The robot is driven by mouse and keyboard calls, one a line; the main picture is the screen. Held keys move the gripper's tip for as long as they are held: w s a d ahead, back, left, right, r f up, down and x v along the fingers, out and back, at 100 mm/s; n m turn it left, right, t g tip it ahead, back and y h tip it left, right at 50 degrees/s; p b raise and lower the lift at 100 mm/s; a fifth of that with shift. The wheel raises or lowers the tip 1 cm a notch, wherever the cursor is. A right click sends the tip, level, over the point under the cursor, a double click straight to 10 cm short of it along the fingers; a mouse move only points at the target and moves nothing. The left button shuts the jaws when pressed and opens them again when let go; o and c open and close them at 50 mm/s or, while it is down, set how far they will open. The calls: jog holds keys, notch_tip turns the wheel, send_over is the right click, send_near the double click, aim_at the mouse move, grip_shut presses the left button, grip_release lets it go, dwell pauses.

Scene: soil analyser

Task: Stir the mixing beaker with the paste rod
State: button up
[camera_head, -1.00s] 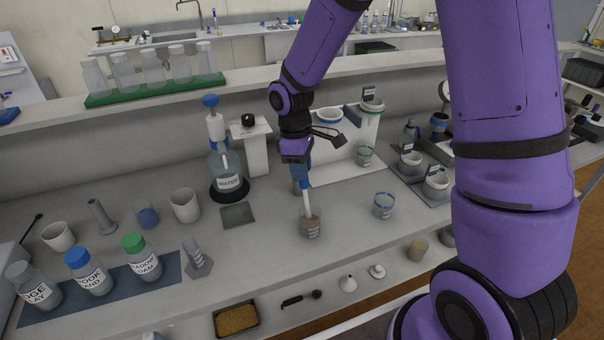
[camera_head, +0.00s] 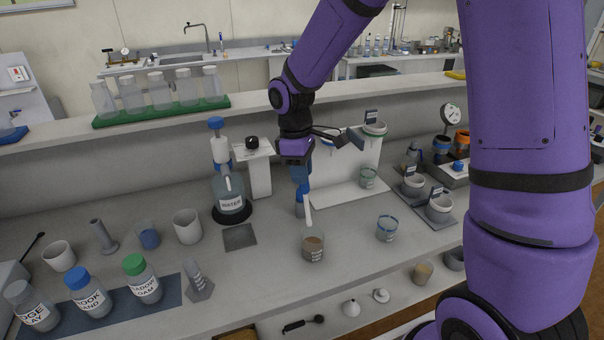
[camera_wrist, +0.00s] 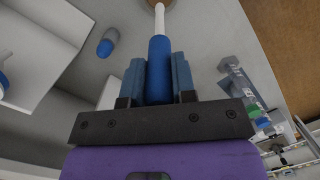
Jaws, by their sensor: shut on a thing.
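The paste rod has a blue handle and a white shaft (camera_head: 307,212). My gripper (camera_head: 302,178) is shut on the blue handle, which shows between the two fingers in the wrist view (camera_wrist: 160,72). The rod points down, slightly tilted, over the mixing beaker (camera_head: 313,247), a clear beaker with brown contents on the bench.
A clear beaker with a blue rim (camera_head: 387,229) stands to the right. A grey plate (camera_head: 239,237) and the water bottle (camera_head: 231,204) are to the left. Capped soil bottles (camera_head: 142,284) are at front left.

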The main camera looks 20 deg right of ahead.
dwell(0.3)
jog(key=shift+r, duration=2)
